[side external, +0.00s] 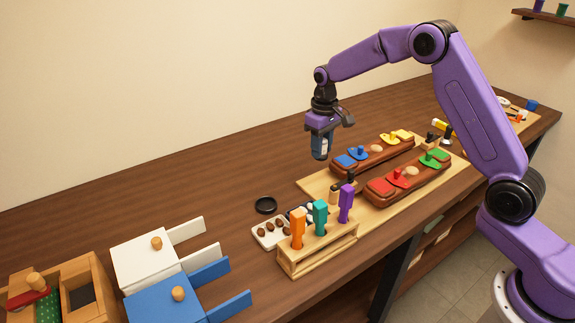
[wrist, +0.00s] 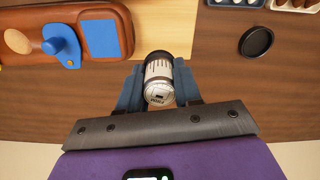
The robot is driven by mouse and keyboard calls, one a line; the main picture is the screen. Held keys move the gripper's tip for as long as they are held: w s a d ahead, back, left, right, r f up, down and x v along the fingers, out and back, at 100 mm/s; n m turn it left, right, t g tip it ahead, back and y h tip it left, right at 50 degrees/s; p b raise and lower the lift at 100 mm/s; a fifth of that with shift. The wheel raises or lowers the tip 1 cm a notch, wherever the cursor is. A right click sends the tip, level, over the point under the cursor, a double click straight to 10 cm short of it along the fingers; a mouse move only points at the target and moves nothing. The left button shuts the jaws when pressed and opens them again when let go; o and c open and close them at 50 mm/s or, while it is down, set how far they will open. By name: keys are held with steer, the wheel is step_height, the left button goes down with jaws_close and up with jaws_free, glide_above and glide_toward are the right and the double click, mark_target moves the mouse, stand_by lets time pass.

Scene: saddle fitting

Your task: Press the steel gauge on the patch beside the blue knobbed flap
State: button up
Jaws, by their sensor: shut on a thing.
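My gripper (side external: 320,148) is shut on the steel gauge (wrist: 158,75), a pale cylinder with a dark end and printed marks, seen between the blue-grey fingers in the wrist view. In the side view the fingers mostly hide it. It hangs above the table, left of the rear brown saddle (side external: 336,170). That saddle carries the blue flap (side external: 345,161) with its blue knob (side external: 362,152) and a tan oval patch (side external: 376,148) beside the knob. In the wrist view the blue flap (wrist: 103,38), knob (wrist: 62,42) and patch (wrist: 18,41) lie to the upper left, apart from the gauge.
A front saddle (side external: 410,186) has red and green flaps. Both saddles rest on a pale board (side external: 312,185). A wooden rack (side external: 318,251) holds orange, teal and purple tools. A black disc (side external: 266,205) and a white tray (side external: 262,242) are nearby. The table behind my gripper is clear.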

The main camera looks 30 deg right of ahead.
steer(key=r+m, duration=0.2)
glide_above(345, 160)
steer(key=shift+s+f, duration=0.1)
steer(key=shift+f, duration=1.45)
steer(key=shift+f, duration=0.8)
stand_by(0.4)
steer(key=o, duration=1)
steer(key=shift+c, duration=0.2)
